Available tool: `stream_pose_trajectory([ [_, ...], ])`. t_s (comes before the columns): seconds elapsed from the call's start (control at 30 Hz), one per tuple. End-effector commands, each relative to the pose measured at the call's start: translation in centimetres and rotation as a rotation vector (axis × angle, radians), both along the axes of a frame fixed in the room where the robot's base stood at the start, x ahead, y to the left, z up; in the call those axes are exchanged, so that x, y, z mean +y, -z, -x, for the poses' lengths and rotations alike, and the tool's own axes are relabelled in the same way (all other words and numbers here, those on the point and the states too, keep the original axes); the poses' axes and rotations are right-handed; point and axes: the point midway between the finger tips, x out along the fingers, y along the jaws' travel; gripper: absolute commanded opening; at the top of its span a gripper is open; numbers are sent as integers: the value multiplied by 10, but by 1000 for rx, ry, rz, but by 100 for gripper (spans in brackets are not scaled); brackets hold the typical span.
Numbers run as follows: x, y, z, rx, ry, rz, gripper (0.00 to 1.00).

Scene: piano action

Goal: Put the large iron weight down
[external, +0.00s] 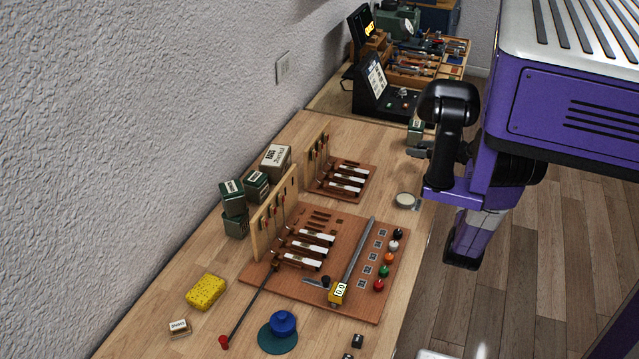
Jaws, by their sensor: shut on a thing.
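My gripper (421,150) is at the end of my purple and black arm, over the right edge of the workbench. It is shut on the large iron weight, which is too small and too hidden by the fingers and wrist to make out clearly. A dark green block with a white label (416,131) shows right behind the fingers. I cannot tell whether it touches them. A round cream-topped dish (405,200) sits on the bench, nearer the camera than my gripper.
A red-brown board (263,283) holds piano-key models, a long grey bar (358,252) and coloured knobs. A smaller board (350,193) stands behind it. Green tins (232,191), a yellow sponge (206,291) and a blue-knobbed object (284,322) lie left and front. Small dark blocks (357,340) lie near the front edge.

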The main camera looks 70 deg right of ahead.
Motion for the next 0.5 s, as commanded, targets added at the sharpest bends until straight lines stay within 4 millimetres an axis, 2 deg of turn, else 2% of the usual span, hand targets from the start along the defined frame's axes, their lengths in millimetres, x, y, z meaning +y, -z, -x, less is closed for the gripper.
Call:
stream_pose_trajectory([
  [0.13, 0, 9, 0, -1, -1, 0, 0],
  [0.37, -1, 40, 0, -1, 1, 0, 0],
  [0.5, 0, 42, 0, -2, 1, 3, 0],
])
